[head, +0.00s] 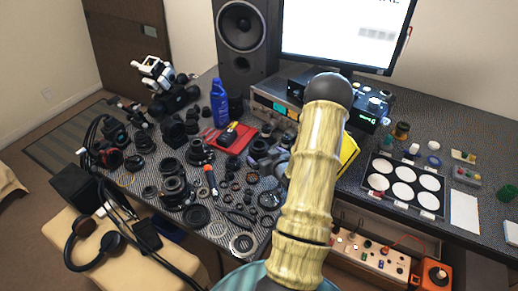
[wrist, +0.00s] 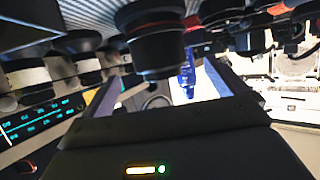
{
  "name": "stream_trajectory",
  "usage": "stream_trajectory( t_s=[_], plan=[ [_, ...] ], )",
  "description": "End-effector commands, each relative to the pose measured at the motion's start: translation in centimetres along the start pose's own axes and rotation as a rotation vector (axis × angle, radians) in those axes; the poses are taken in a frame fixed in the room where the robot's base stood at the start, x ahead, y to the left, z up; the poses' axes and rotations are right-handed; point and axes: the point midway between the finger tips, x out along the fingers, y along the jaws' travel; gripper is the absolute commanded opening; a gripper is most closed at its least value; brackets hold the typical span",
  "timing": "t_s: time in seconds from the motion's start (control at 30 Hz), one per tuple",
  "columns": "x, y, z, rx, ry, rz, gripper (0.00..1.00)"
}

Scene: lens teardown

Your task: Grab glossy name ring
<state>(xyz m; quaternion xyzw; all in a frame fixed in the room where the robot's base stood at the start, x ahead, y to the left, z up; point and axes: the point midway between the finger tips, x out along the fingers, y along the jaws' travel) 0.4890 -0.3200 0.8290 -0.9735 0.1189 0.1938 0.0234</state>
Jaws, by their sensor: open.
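Several dark rings lie on the desk in the head view. They include a grey-rimmed ring (head: 243,244) near the front edge, a wide black ring (head: 196,215) to its left, and a thin shiny-edged ring (head: 269,199) beside my arm. I cannot tell which one is the glossy name ring. My gripper (wrist: 162,75) is open in the wrist view, its two fingers apart. A dark lens part (wrist: 155,42) shows between and beyond the fingers; I cannot tell whether it touches them. In the head view my arm hides most of the gripper and the desk behind it.
Lens barrels (head: 173,190) crowd the desk's left half. A red tray (head: 231,138), blue bottle (head: 219,103), speaker (head: 242,50) and amplifier (head: 277,107) stand behind. A case of white discs (head: 403,184) is at right. A headset (head: 92,243) lies on the stool at front left.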

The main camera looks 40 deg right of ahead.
Motion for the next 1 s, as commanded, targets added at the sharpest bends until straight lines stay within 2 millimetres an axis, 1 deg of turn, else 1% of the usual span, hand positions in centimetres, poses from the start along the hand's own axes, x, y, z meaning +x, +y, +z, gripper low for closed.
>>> stream_trajectory(
  t_s=[0.03,0.13,0.43,0.53,0.67,0.8,0.9,1.0],
  plan=[
    [0.6,0.0,0.0,0.0,0.0,0.0,0.98],
    [1.2,0.0,0.0,0.0,0.001,-0.001,0.98],
    [1.3,0.0,0.0,0.0,0.0,0.0,0.98],
    [1.8,0.0,-0.1,0.0,0.0,-0.001,0.98],
    [3.4,0.1,-0.4,0.001,0.001,-0.001,0.98],
    [5.4,0.1,-0.4,0.001,0.001,-0.001,0.98],
    [6.3,0.1,-0.4,0.0,0.0,-0.001,0.98],
    [6.5,0.1,-0.3,0.0,0.0,-0.001,0.98]
  ],
)
